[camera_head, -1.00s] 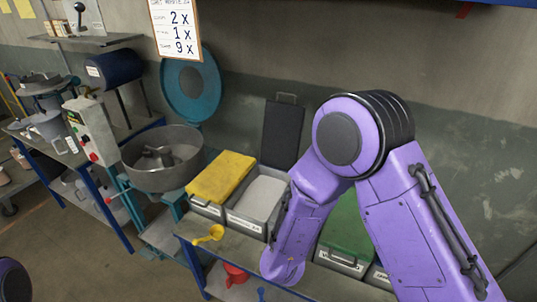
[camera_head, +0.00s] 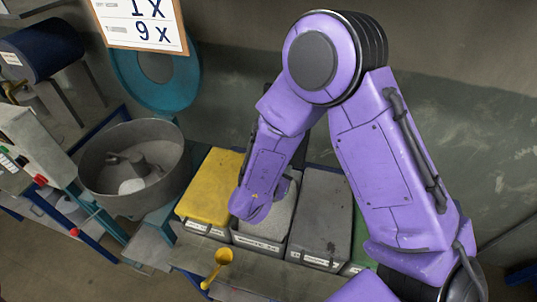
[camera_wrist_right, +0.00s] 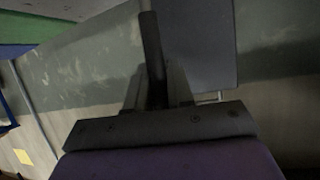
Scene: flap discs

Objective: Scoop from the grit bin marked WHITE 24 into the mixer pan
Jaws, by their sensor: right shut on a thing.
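An open grey bin (camera_head: 284,216) holds pale grit; its front label is too small to read. My right forearm reaches down over this bin and covers its left part. My right gripper is hidden in the head view. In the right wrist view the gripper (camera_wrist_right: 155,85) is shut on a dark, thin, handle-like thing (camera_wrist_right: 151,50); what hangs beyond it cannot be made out. The round grey mixer pan (camera_head: 100,178) stands left of the bins, with a pale patch inside. My left gripper is not in view.
A yellow-lidded bin (camera_head: 212,183) is left of the open bin and a grey-lidded bin (camera_head: 322,205) right of it. The pan's teal lid (camera_head: 180,85) stands raised. A dark upright panel (camera_wrist_right: 205,40) is near my right gripper.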

